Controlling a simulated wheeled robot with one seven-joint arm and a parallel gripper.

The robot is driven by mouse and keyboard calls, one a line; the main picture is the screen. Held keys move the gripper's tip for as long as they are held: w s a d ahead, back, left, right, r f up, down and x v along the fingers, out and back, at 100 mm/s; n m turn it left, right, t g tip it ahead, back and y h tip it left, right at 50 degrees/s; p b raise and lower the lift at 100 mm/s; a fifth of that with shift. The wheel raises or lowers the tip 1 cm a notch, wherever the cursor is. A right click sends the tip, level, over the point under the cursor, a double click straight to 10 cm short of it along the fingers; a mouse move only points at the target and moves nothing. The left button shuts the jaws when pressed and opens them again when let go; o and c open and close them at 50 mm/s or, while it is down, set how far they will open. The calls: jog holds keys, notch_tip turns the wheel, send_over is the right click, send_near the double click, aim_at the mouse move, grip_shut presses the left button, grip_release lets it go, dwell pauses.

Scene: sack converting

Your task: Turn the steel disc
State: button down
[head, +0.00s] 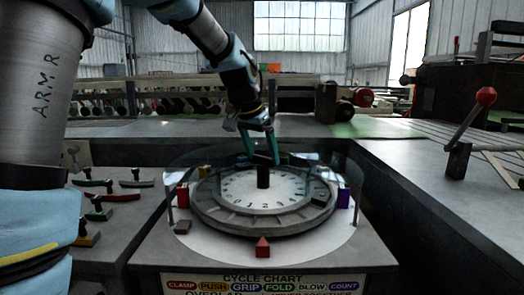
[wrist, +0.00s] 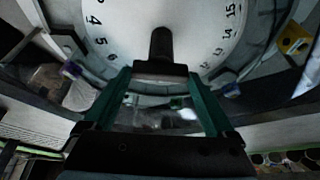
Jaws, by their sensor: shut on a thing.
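The steel disc (head: 219,222) lies flat on a pale round plate, a grey ring around a white dial (head: 285,188) with black numerals. A dark upright post (head: 263,178) stands at its middle; the post also shows in the wrist view (wrist: 161,42). My gripper (head: 264,159) is above the dial, pointing down. In the wrist view its green fingers (wrist: 161,74) are shut on a black block (wrist: 160,68) at the near end of the post. Whether block and post are one piece I cannot tell. A red pointer-shaped block (head: 262,248) sits at the front, beside the ring.
A clear curved guard (head: 355,170) partly surrounds the disc. Red (head: 182,196) and purple (head: 343,197) blocks stand at its sides. Several hand tools (head: 100,213) lie on the left bench. A red-knobbed lever (head: 470,125) rises at right. A cycle chart (head: 262,284) is in front.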

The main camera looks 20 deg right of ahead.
dwell(0.5)
grip_release()
jog(key=shift+r, duration=0.15)
jog(key=v, duration=1)
jog(key=shift+a+r, duration=0.15)
jog(key=shift+r, duration=0.15)
jog(key=shift+w, duration=0.1)
